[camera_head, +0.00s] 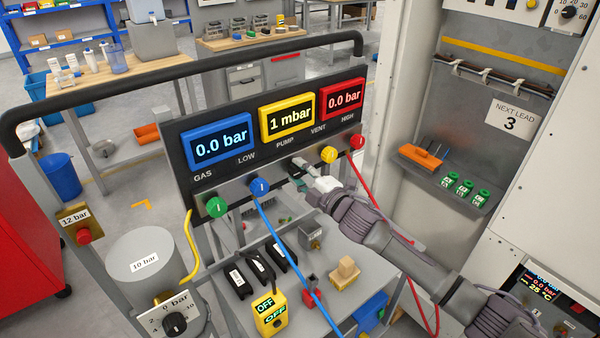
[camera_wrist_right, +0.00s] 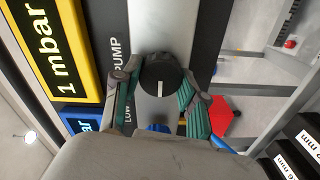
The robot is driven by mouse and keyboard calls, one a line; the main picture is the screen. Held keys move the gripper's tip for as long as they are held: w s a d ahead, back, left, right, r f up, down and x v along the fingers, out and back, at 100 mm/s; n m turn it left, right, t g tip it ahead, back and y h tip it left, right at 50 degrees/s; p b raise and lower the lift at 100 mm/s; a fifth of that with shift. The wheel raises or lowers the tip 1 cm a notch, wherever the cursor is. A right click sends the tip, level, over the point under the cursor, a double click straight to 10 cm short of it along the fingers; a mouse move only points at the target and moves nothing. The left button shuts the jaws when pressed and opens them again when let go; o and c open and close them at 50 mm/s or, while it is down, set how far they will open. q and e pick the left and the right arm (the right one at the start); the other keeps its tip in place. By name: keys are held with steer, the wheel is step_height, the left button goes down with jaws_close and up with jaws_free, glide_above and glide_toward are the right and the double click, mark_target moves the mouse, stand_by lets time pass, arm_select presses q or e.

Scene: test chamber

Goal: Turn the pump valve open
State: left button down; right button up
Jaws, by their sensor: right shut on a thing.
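The pump valve is a round black knob (camera_wrist_right: 157,70) with a white line, on the silver strip beside the PUMP label in the right wrist view. My right gripper (camera_wrist_right: 161,82) has one finger on each side of the knob and is shut on it. In the head view my right gripper (camera_head: 302,173) reaches the panel from the lower right, between the blue and yellow knobs, and hides most of the pump knob. The yellow display (camera_head: 288,117) above reads 1 mbar. My left gripper is not in view.
Close by on the panel are a green knob (camera_head: 216,207), a blue knob (camera_head: 260,187), a yellow knob (camera_head: 329,154) and a red knob (camera_head: 357,142). A blue hose and a red hose hang down. Below, the cart shelf holds black blocks and a yellow OFF box (camera_head: 271,313).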

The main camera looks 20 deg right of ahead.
stand_by(0.3)
steer(key=o, duration=1.1)
steer(key=shift+o, duration=0.2)
steer(key=v, duration=1.2)
